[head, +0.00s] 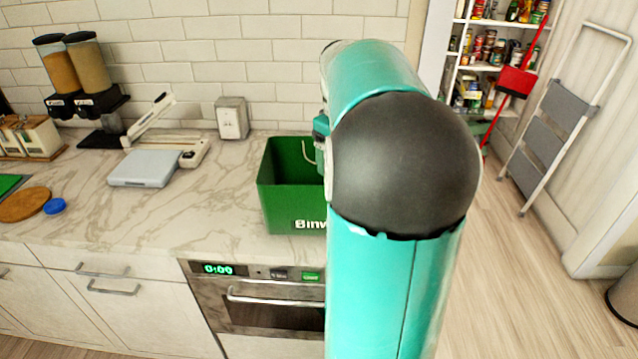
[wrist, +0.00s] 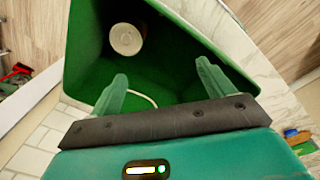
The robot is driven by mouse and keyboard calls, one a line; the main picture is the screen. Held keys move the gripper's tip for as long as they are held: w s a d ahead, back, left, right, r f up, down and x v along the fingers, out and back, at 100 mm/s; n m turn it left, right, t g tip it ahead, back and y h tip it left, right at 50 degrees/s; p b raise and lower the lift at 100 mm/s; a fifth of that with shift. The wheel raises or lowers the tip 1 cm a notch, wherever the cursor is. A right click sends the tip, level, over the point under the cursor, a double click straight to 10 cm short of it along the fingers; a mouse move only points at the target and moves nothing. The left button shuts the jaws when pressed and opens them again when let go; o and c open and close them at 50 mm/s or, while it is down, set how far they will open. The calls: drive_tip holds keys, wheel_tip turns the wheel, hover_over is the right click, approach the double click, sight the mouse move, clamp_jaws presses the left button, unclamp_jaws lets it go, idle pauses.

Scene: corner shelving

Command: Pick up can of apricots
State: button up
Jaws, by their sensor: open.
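A can (wrist: 126,38) with a pale round top sits inside the green bin (wrist: 85,60) in the wrist view, near the bin's far end. Its label is not visible, so I cannot tell whether it holds apricots. My gripper (wrist: 162,68) is open and empty over the bin's opening, with its fingers apart and the can beyond them to the upper left. In the head view the green bin (head: 281,200) stands on the counter, and my arm hides its right part, the can and most of my gripper.
The marble counter (head: 215,195) is clear left of the bin. A white scale (head: 145,168), a long-armed white device (head: 165,140) and cereal dispensers (head: 80,75) stand further left. A pale handle (wrist: 140,97) curves near the bin's near edge. A tiled wall is behind.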

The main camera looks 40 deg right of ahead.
drive_tip(key=s+d+f, duration=0.2)
drive_tip(key=d, duration=0.4)
drive_tip(key=f, duration=1.3)
drive_tip(key=shift+s+d+f, duration=0.1)
drive_tip(key=shift+d+f, duration=0.1)
drive_tip(key=shift+d, duration=0.05)
drive_tip(key=shift+c, duration=0.2)
